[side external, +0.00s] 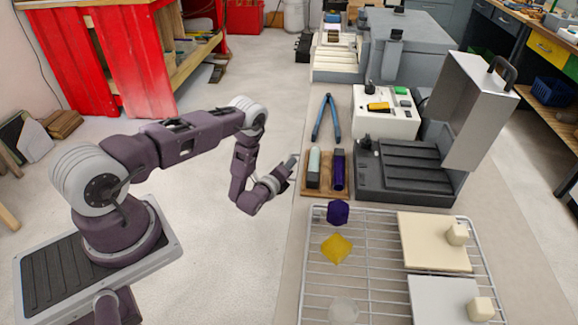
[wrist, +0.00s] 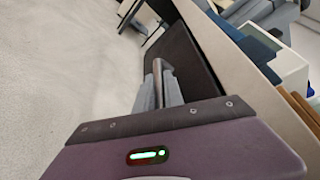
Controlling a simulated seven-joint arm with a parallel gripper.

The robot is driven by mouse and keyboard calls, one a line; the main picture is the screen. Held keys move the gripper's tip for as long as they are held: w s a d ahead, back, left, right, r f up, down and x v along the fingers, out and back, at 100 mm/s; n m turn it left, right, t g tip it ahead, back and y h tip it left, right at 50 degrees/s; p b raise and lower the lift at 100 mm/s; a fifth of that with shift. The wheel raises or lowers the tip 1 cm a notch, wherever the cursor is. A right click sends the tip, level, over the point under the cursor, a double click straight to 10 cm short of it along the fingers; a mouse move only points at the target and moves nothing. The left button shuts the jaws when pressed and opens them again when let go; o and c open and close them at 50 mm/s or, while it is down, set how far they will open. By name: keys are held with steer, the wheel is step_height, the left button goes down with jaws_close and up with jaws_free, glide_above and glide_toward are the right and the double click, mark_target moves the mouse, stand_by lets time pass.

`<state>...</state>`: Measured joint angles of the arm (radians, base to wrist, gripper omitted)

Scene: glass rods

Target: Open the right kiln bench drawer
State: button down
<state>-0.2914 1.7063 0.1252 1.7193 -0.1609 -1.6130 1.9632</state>
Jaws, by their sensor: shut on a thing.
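My gripper (side external: 292,166) is at the left edge of the bench, beside the wooden tray, in the side external view. In the wrist view my gripper (wrist: 160,88) is shut on a grey bar-shaped drawer handle (wrist: 158,67). The dark drawer front (wrist: 192,45) is just beyond the handle, below the pale bench edge. The side external view does not show the drawer front. I cannot tell which drawer this is or whether it stands slightly out.
The floor (side external: 235,90) left of the bench is clear around my arm.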

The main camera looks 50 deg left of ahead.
stand_by(0.8)
steer(key=s+a, duration=1.5)
steer(key=s, duration=0.1)
steer(key=shift+a, duration=0.4)
steer(key=c, duration=1.7)
jaws_free()
steer(key=r, duration=0.2)
steer(key=s+d+r, duration=0.1)
steer(key=r, duration=0.2)
steer(key=s+r, duration=0.1)
steer(key=r, duration=0.1)
steer(key=shift+s+d+r, duration=0.15)
steer(key=shift+s+r, duration=0.1)
steer(key=shift+r, duration=0.05)
